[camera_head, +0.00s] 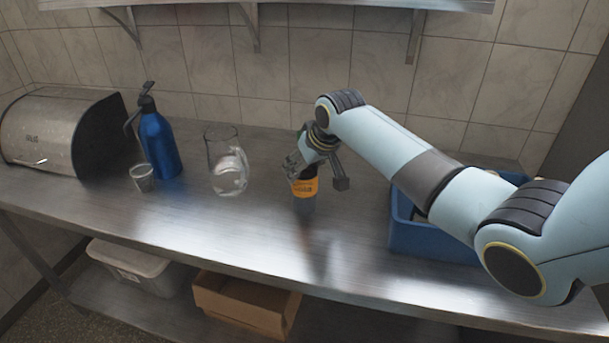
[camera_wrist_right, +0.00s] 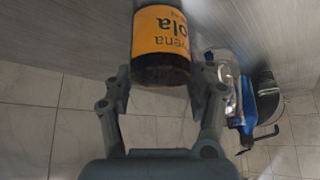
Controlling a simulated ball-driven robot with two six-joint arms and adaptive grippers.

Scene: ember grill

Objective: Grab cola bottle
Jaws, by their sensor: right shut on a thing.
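The cola bottle (camera_head: 305,187) has an orange label with dark lettering. It is on or just above the steel table near the middle of the head view; I cannot tell which. My right gripper (camera_head: 316,172) reaches it from above and behind, and partly hides its upper part. In the right wrist view the bottle's orange label (camera_wrist_right: 161,33) and dark end lie between the fingers. The right gripper (camera_wrist_right: 163,82) is shut on the bottle. My left gripper is in neither view.
Left of the bottle stand a glass pitcher (camera_head: 226,165), a blue spray bottle (camera_head: 158,143), a small metal cup (camera_head: 142,178) and a steel bread box (camera_head: 45,135). A blue crate (camera_head: 430,238) stands at right under my arm. The table's front middle is clear.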

